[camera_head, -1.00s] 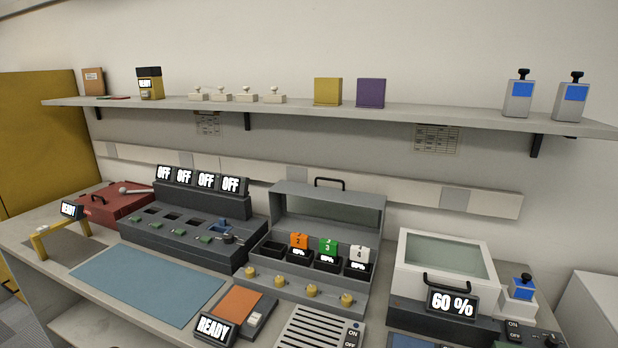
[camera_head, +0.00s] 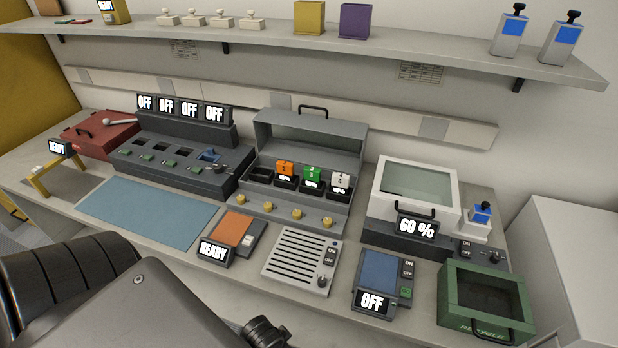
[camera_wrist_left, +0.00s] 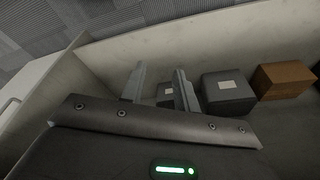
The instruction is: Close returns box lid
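No label reading "returns" is legible. A grey box (camera_head: 262,190) at the middle of the bench has its grey lid (camera_head: 350,143) standing open at the back, with a black handle on top. Orange, green and white numbered blocks (camera_head: 312,174) sit in its compartments. My left arm shows at the lower left of the head view, but its gripper is outside that view. In the left wrist view my left gripper (camera_wrist_left: 160,88) has its two fingers apart and nothing held between them. My right gripper is not in view.
A white glass-lidded box (camera_head: 378,210) and a green box marked "RECYCLE" (camera_head: 452,312) stand at the right. A closed red case (camera_head: 88,143) lies far left. The blue mat (camera_head: 150,212) is bare. The wrist view shows a dark box (camera_wrist_left: 228,92) and a brown box (camera_wrist_left: 285,80).

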